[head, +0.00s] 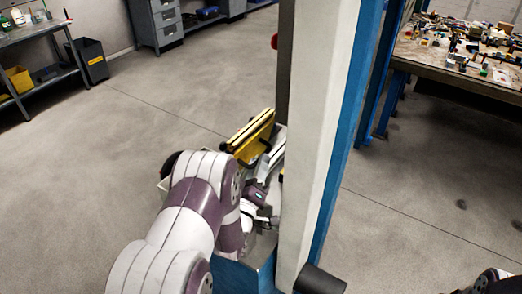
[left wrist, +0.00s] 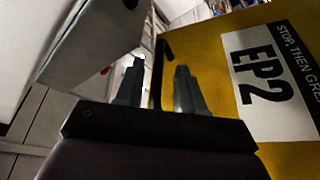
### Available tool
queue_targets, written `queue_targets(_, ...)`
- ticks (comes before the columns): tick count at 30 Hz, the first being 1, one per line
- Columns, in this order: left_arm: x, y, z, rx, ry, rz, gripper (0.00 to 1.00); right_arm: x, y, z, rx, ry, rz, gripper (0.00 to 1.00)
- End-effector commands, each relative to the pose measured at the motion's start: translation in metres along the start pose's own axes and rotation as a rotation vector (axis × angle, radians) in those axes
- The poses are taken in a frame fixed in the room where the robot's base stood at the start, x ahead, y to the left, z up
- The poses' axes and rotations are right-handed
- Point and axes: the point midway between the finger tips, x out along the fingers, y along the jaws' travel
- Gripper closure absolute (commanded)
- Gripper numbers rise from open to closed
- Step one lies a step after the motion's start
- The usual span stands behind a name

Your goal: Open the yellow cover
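The yellow cover (head: 250,137) stands tilted up beside the pale post in the head view, beyond my left forearm. In the left wrist view the yellow cover (left wrist: 205,60) fills the right side, with a white "EP2" label and a dark edge strip. My left gripper (left wrist: 157,72) has its two grey fingers apart. The right finger overlaps the yellow face in the picture, and the cover's dark edge shows between the fingers; I cannot tell whether they touch it. In the head view the left fingertips are hidden by the post and wrist. My right gripper is out of view.
A pale upright post (head: 322,120) with a blue side (head: 352,110) stands close to my left wrist, on its right. A cluttered workbench (head: 459,78) is at upper right. A shelf (head: 38,30) and a black bin (head: 91,62) are at upper left. The floor left is clear.

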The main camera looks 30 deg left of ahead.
Motion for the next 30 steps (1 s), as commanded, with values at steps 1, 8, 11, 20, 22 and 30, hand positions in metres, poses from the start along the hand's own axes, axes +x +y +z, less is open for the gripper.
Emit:
queue_targets(1,0.009,0.002,-0.002,0.0,0.001,0.001,0.62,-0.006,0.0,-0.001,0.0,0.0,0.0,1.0)
queue_targets(8,0.027,0.001,0.0,0.001,-0.001,0.001,0.62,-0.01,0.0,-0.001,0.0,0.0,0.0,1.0)
queue_targets(11,0.028,0.0,0.0,0.001,-0.001,0.0,0.62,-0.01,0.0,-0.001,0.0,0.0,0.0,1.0)
queue_targets(20,0.028,0.0,0.0,0.001,-0.001,0.0,1.0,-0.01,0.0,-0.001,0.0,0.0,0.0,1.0)
queue_targets(22,0.028,0.0,0.0,0.001,-0.001,0.0,1.0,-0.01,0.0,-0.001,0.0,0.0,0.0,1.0)
queue_targets(30,0.038,-0.011,-0.025,-0.106,0.004,-0.046,1.0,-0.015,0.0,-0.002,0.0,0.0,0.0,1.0)
